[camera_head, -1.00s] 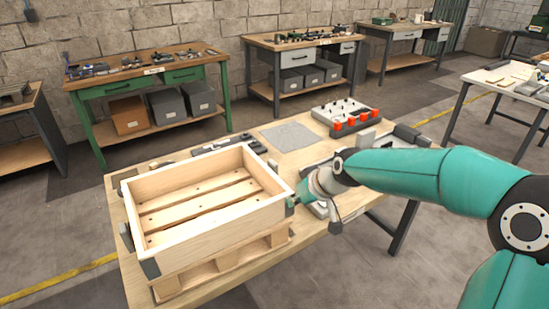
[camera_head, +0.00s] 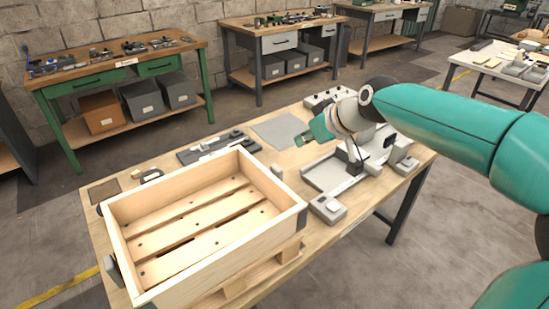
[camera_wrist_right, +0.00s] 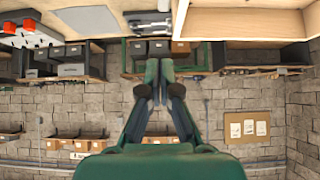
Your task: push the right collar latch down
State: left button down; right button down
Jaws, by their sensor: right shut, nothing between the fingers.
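The wooden pallet collar (camera_head: 128,205) sits on a pallet on the table; its wall also shows at the top right of the right wrist view (camera_wrist_right: 245,22). A small grey piece, seemingly the right collar latch (camera_head: 277,171), just shows beyond the collar's right wall. The rest of it is hidden, so its position cannot be told. A grey piece, seemingly the left latch (camera_head: 113,270), is on the left wall. My right gripper (camera_head: 301,139) is shut and empty, above the table, beyond and right of that wall, apart from the collar. Its fingers meet in the wrist view (camera_wrist_right: 160,68). My left gripper is out of view.
A grey fixture (camera_head: 325,175) stands on the table under my right arm, close to the collar's right side. A flat grey mat (camera_head: 275,130) and a dark tool tray (camera_head: 215,146) lie behind. Benches with bins (camera_head: 178,92) stand along the wall.

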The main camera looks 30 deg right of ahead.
jog(key=shift+w+a, duration=0.15)
jog(key=p, duration=0.2)
send_over(275, 165)
jog(key=s, duration=0.2)
notch_tip(275, 165, down, 7)
jog(key=shift+f, duration=0.2)
notch_tip(275, 165, down, 3)
jog(key=shift+s+r, duration=0.15)
jog(key=shift+r, duration=0.05)
jog(key=shift+f, duration=0.6)
